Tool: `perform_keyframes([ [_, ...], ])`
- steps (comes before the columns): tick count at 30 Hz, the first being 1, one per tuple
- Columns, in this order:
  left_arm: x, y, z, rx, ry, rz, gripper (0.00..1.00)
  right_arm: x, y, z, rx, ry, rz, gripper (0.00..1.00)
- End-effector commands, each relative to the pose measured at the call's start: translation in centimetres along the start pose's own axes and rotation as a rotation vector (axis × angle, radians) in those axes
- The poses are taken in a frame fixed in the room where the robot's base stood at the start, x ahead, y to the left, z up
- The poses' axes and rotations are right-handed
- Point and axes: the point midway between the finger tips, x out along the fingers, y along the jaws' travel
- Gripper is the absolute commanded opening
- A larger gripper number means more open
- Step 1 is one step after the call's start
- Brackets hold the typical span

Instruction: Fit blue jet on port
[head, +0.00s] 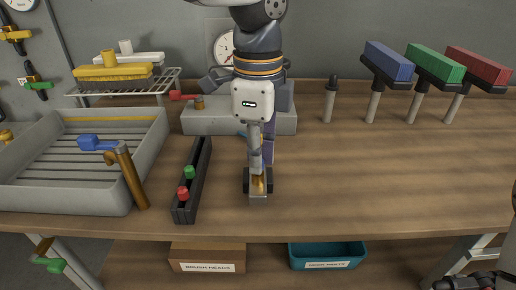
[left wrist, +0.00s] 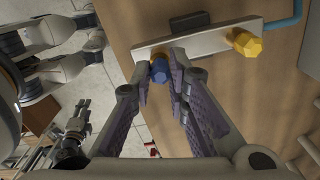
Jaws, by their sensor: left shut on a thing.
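My left gripper (head: 258,183) points down over the front middle of the bench. In the left wrist view its fingers (left wrist: 167,82) are closed around the small faceted blue jet (left wrist: 159,71). The jet shows at the fingertips, close to a brass-yellow fitting on a pale bar (left wrist: 205,38); whether they touch I cannot tell. A second yellow fitting (left wrist: 246,43) is at the bar's right end. In the head view, brass shows between the fingers above a pale block (head: 258,199), and the jet is hidden. A dark mechanism, possibly my right gripper (head: 475,283), is cut off at bottom right.
A dark rack (head: 205,160) left of the gripper holds a red jet (head: 183,193) and a green jet (head: 189,171).

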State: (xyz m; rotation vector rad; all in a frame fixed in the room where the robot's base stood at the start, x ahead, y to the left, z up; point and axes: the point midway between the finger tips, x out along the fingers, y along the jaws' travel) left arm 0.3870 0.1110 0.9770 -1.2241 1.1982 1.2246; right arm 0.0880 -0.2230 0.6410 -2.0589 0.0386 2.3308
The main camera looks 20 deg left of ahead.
Motion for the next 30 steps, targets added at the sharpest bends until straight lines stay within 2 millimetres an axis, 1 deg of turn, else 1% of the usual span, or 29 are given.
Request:
perform_keyframes([
  [11, 0.9, 0.0, 0.0, 0.001, 0.0, 0.0, 0.02, 0.0, 0.0, 0.0, 0.0, 0.0, 0.0, 0.4],
  [12, 1.0, 0.0, 0.0, 0.001, 0.0, 0.0, 0.2, 0.0, 0.0, 0.0, 0.0, 0.0, 0.0, 0.4],
  [15, 0.9, 0.0, 0.0, 0.001, 0.0, 0.0, 0.39, 0.0, 0.0, 0.0, 0.0, 0.0, 0.0, 0.4],
  [24, 0.7, 0.0, 0.0, 0.0, 0.0, -0.001, 0.39, 0.0, 0.0, 0.0, 0.0, 0.0, 0.0, 0.4],
  [26, -0.1, -0.1, 0.0, 0.0, 0.0, -0.003, 0.39, 0.0, 0.0, 0.0, 0.0, 0.0, 0.0, 0.4],
  [29, -2.5, -0.1, 0.0, 0.0, 0.002, -0.006, 0.39, 0.0, 0.0, 0.0, 0.0, 0.0, 0.0, 0.4],
  [30, -3.6, -0.1, 0.0, -0.001, 0.001, -0.008, 0.39, 0.0, 0.0, 0.0, 0.0, 0.0, 0.0, 0.4],
])
